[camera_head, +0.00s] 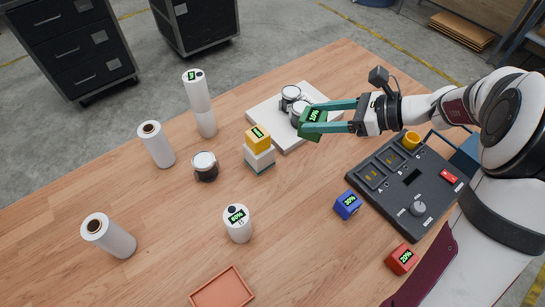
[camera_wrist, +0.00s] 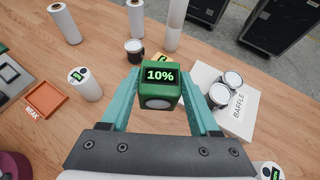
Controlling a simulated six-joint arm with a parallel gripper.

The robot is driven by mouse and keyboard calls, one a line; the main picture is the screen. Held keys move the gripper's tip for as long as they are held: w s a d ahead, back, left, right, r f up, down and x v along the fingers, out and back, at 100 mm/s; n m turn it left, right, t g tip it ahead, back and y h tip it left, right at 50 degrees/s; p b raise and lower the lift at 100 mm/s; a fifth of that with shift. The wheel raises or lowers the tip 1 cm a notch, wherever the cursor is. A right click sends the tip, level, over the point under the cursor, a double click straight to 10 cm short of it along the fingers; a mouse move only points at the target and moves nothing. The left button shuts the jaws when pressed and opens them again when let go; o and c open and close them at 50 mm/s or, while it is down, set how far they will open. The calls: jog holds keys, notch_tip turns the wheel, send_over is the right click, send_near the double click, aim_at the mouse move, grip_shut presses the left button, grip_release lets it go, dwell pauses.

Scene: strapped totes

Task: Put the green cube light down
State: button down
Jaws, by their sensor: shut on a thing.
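The green cube light (camera_head: 313,121) reads 10% on a dark display. It is held between the two teal fingers of my gripper (camera_head: 310,117), which is shut on it. In the wrist view the green cube (camera_wrist: 160,88) sits between the fingertips, its lit display facing the camera, with a pale round spot on the lower face. In the head view it overlaps the right part of the white board (camera_head: 283,138) and appears raised; its exact height cannot be told. The wrist view shows that board labelled BAFFLE (camera_wrist: 238,108).
Two jars (camera_head: 291,94) stand on the board. A yellow cube (camera_head: 258,139) sits on a white block left of it. The blue cube (camera_head: 347,205), red cube (camera_head: 401,259) and dark control panel (camera_head: 398,208) are at right. An orange tray (camera_head: 222,291) is in front. Several white cylinders stand left.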

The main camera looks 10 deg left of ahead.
jog(key=s+a+r+n+g, duration=0.1)
jog(key=s+a+n+g, duration=0.15)
jog(key=a, duration=1.35)
jog(key=s+a+n+g, duration=0.1)
jog(key=s+a, duration=0.2)
jog(key=a, duration=1.3)
notch_tip(320, 180, down, 10)
jog(key=s+a+f, duration=0.1)
jog(key=a+f, duration=0.1)
jog(key=a, duration=0.1)
jog(key=s+a+f, duration=0.2)
jog(key=a+f, duration=0.1)
jog(key=s+a+f, duration=0.2)
jog(key=a, duration=0.2)
jog(key=shift+s+f, duration=0.15)
jog(key=shift+f, duration=0.15)
jog(key=f, duration=0.4)
jog(key=shift+s+a, duration=0.1)
jog(key=shift+a, duration=0.1)
jog(key=shift+f, duration=0.1)
jog(key=shift+f, duration=0.1)
jog(key=shift+c, duration=0.6)
grip_release()
